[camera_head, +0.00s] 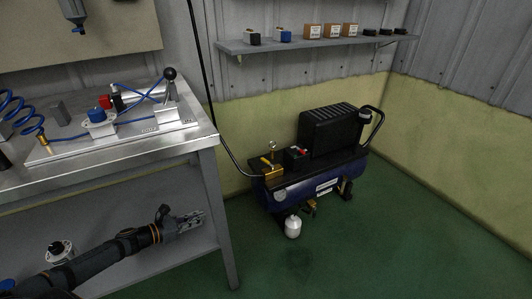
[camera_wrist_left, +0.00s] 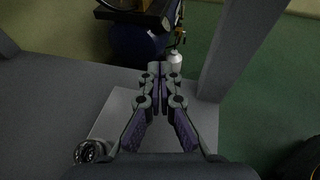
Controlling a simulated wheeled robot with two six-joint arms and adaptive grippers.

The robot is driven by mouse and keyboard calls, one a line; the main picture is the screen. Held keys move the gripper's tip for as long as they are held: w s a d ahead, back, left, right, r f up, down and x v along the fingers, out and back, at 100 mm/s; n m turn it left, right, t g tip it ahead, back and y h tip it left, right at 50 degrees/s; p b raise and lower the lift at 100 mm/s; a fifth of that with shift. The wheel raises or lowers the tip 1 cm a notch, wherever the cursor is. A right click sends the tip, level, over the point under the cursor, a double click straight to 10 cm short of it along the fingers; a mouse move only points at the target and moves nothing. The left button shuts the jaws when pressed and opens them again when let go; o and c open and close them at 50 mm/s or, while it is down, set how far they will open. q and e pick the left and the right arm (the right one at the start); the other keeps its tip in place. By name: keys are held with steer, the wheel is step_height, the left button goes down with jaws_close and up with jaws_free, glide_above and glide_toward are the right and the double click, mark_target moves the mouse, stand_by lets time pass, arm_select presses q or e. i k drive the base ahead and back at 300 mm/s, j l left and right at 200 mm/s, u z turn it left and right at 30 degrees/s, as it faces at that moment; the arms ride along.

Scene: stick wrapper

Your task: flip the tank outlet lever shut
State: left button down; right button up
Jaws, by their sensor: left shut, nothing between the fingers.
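The compressor's dark blue tank (camera_head: 305,195) stands on the green floor, right of the workbench. A small yellow lever (camera_head: 266,161) shows on the brass outlet fitting (camera_head: 273,173) at the tank's left end, beside a gauge (camera_head: 272,146). Its exact angle is too small to tell. My left gripper (camera_head: 201,218) is shut and empty, below the bench top and left of the tank, apart from the lever. In the left wrist view the shut gripper (camera_wrist_left: 160,68) points toward part of the tank (camera_wrist_left: 132,45); the lever cannot be made out there. My right gripper is not in view.
The metal workbench (camera_head: 190,142) with its front leg (camera_head: 222,225) and lower shelf (camera_head: 95,275) stands at the left. A black hose (camera_head: 205,80) runs down to the fitting. A white bowl (camera_head: 293,227) hangs under the tank. The floor at the right is clear.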

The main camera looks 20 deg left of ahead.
mark_target(263, 158)
steer(key=i, duration=0.9)
